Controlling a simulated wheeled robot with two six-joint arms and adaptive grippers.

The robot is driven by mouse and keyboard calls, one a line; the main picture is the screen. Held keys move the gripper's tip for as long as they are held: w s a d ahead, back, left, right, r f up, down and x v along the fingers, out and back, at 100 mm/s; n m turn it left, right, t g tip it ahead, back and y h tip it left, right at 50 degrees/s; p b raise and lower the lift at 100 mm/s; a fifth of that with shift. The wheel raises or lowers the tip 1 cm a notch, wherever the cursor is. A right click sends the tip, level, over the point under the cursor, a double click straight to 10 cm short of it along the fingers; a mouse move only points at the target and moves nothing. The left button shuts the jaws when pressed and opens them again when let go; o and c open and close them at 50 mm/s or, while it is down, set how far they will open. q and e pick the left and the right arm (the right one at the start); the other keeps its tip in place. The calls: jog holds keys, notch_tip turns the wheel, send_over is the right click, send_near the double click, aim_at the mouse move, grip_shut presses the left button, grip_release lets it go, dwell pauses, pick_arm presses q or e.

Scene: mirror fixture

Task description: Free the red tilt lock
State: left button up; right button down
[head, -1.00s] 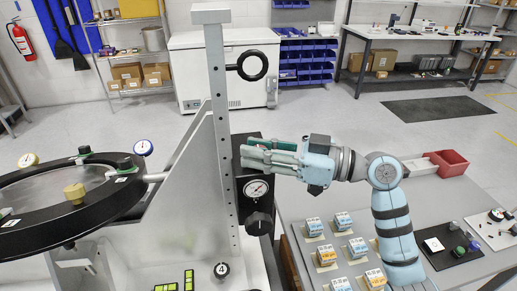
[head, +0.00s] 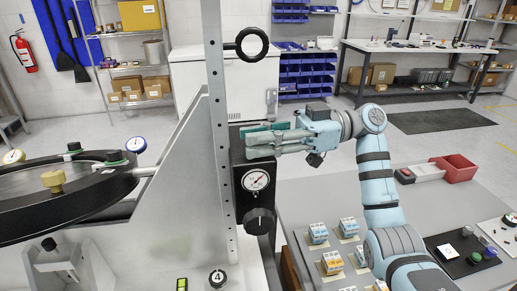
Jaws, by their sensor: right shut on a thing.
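My right gripper (head: 275,140) reaches in from the right. Its fingers are shut around a part at the top of the black gauge box (head: 240,208), just above the round white dial (head: 255,180). The fingers cover most of that part, so its shape and colour cannot be told. No clearly red lock shows on the fixture. The mirror's black ring (head: 95,190) lies at the left, joined by a rod to the grey metal bracket (head: 170,165). My left gripper does not show.
A black ring handle (head: 252,44) sticks out from the grey upright post (head: 213,90). A black knob (head: 260,221) sits below the dial. The grey table (head: 335,200) at right carries several small boxes and a red bin (head: 453,168).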

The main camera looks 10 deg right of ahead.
jog(key=shift+n+g+h, duration=0.4)
jog(key=shift+n+g, duration=0.9)
jog(key=shift+g, duration=1)
jog(key=c, duration=1.2)
grip_release()
jog(key=shift+c, duration=0.2)
notch_tip(320, 180, up, 10)
jog(key=shift+r, duration=0.1)
